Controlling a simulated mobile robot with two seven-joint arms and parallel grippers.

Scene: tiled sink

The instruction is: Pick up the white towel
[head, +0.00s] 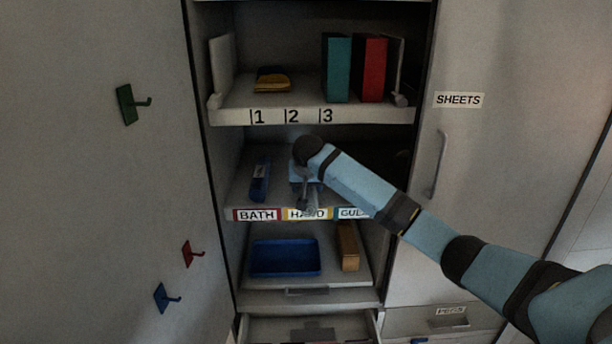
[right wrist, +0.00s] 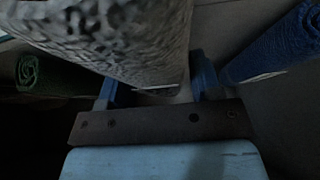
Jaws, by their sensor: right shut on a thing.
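The white towel (right wrist: 125,35) looks pale grey in the dim light and fills the upper left of the right wrist view. It lies between the two blue fingers of my right gripper (right wrist: 157,82), which is shut on it. In the head view my right gripper (head: 308,196) is at the middle shelf, just above the HAND label; my arm hides most of the towel there. My left gripper is not in view.
A rolled green towel (right wrist: 42,73) and a blue towel (right wrist: 280,48) flank the gripper closely. Above is a shelf (head: 235,115) with books; below is a blue tray (head: 285,258). A cabinet door (head: 480,200) stands right, and hooks (head: 128,104) are at left.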

